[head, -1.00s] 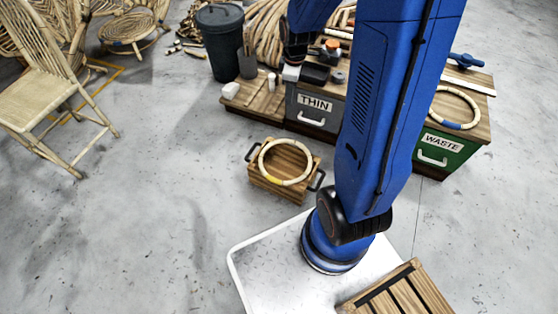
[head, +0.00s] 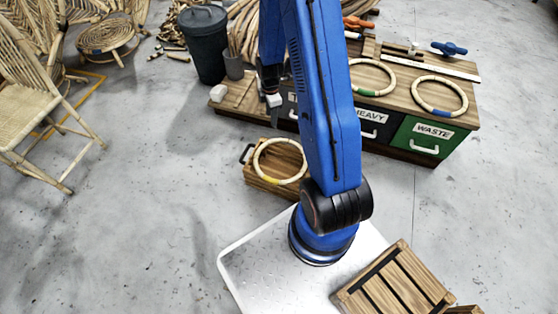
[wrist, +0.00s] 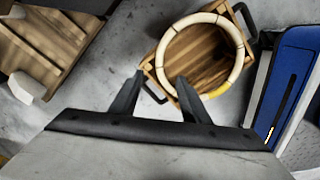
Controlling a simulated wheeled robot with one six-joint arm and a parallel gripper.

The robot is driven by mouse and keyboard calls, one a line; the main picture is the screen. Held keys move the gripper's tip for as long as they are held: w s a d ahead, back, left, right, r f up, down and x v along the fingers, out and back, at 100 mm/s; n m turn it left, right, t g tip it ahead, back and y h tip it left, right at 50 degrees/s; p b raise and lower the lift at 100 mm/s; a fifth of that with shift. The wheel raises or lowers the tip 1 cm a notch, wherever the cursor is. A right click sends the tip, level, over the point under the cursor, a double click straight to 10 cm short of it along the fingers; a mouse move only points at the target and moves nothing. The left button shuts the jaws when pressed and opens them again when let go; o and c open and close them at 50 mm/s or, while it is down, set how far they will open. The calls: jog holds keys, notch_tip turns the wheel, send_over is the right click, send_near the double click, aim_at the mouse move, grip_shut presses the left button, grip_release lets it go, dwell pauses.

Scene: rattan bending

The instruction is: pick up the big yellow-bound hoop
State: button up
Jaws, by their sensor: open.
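The yellow-bound hoop (head: 256,158) is a pale rattan ring with a yellow binding on its near side. It lies on a wooden crate (head: 270,187) with dark handles; my arm hides the crate's right side in the head view. In the wrist view the hoop (wrist: 163,48) rests on the crate (wrist: 200,50), its yellow part at the lower right. My gripper (wrist: 160,76) is open and empty, with its right fingertip overlapping the hoop's lower edge in the picture; contact cannot be told. In the head view my gripper (head: 273,99) is small and partly hidden, up and left of the hoop.
A workbench behind has THIN, HEAVY (head: 369,116) and WASTE (head: 434,131) drawers. A green-bound hoop (head: 391,80) and a blue-bound hoop (head: 441,113) lie on it. A dark bin (head: 205,45) and rattan chair (head: 35,100) stand left. The floor left of the crate is clear.

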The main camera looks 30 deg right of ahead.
aim_at(272, 140)
notch_tip(272, 140, down, 16)
jog(key=shift+a+f, duration=0.1)
jog(key=shift+f, duration=0.15)
dwell(0.8)
grip_shut()
